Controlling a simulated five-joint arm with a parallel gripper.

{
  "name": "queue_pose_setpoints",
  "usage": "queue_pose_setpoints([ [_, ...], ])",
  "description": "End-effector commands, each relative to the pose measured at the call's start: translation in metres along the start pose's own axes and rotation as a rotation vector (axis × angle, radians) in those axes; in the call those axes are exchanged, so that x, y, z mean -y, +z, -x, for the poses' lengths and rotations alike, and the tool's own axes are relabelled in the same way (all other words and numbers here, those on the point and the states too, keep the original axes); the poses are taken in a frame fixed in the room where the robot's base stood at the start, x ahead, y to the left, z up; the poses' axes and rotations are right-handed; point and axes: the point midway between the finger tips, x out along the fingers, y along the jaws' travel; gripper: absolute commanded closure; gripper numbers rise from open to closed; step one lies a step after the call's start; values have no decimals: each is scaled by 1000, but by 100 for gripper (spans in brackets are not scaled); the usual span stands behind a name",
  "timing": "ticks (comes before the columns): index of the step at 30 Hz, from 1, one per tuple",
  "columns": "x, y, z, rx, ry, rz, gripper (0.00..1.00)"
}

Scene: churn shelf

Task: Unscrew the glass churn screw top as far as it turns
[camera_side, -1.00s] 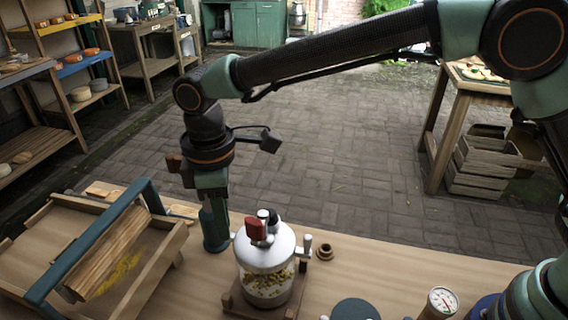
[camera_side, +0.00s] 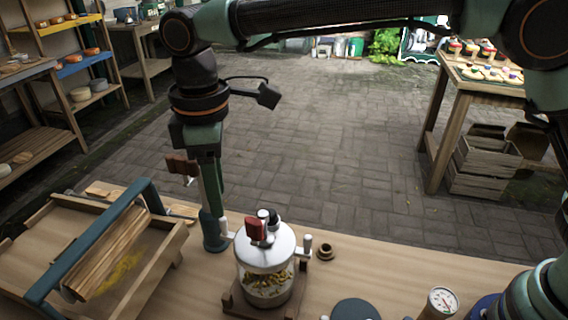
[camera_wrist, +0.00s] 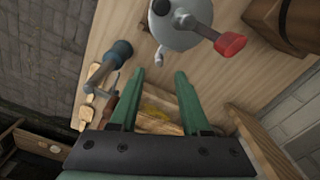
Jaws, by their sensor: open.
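The glass churn (camera_side: 267,287) stands in a wooden base on the table, with yellow bits inside. Its pale screw top (camera_side: 266,252) sits level on the jar and carries a red-handled crank (camera_side: 254,229). In the wrist view the screw top (camera_wrist: 181,38) is at the top, with its red handle (camera_wrist: 230,44) to the right. My gripper (camera_side: 211,212) is left of the churn in the side view, apart from the screw top. In the wrist view my gripper (camera_wrist: 158,75) has its fingers apart with nothing between them. The thread under the top is hidden.
A wooden tray (camera_side: 168,260) with a teal handle (camera_side: 95,240) stands left. A teal post (camera_side: 214,238) stands close behind the churn's left side.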

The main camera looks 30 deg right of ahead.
Motion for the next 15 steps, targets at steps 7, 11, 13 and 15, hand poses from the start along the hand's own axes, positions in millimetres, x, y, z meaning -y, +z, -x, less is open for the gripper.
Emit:
queue_pose_setpoints([
  [7,0,0,42,-1,0,1,53],
  [11,0,0,53,0,0,1,53],
  [13,0,0,55,0,0,1,53],
  [15,0,0,56,1,-1,1,53],
])
